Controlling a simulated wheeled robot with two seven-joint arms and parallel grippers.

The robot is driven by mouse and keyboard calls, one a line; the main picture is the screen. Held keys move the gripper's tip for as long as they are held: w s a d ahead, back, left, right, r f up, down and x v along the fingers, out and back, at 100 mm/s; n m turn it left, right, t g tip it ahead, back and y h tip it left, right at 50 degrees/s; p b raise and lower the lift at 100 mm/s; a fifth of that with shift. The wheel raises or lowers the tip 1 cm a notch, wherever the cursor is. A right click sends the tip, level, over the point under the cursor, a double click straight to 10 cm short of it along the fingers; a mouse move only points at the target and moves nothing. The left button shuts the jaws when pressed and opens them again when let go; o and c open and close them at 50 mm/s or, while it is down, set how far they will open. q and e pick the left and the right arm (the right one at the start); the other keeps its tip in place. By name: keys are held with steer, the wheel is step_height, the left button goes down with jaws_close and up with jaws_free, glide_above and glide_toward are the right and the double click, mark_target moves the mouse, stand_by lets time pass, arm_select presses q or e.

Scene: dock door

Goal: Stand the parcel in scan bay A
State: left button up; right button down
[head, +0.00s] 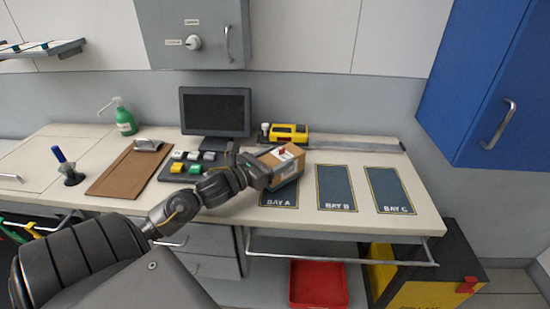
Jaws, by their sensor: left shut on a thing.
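The parcel (283,164) is a small brown cardboard box with a white and red label on top. My left gripper (262,170) is shut on it from the left side. The parcel is over the far part of scan bay A (278,199), a dark blue mat with a yellow outline marked BAY A. It hides part of that mat. I cannot tell whether the parcel touches the mat. My right gripper is not in view.
Bay B (336,187) and bay C (389,190) are empty at the right. A yellow device (289,133) and a monitor (215,110) stand behind. A button panel (188,168) and clipboard (126,172) lie left. A red bin (318,284) is below the bench's front edge.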

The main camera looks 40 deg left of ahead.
arm_select(q)
steer(key=shift+f, duration=0.15)
steer(key=shift+f+b, duration=0.2)
steer(key=shift+b, duration=0.1)
steer(key=o, duration=1.2)
steer(key=shift+r, duration=0.1)
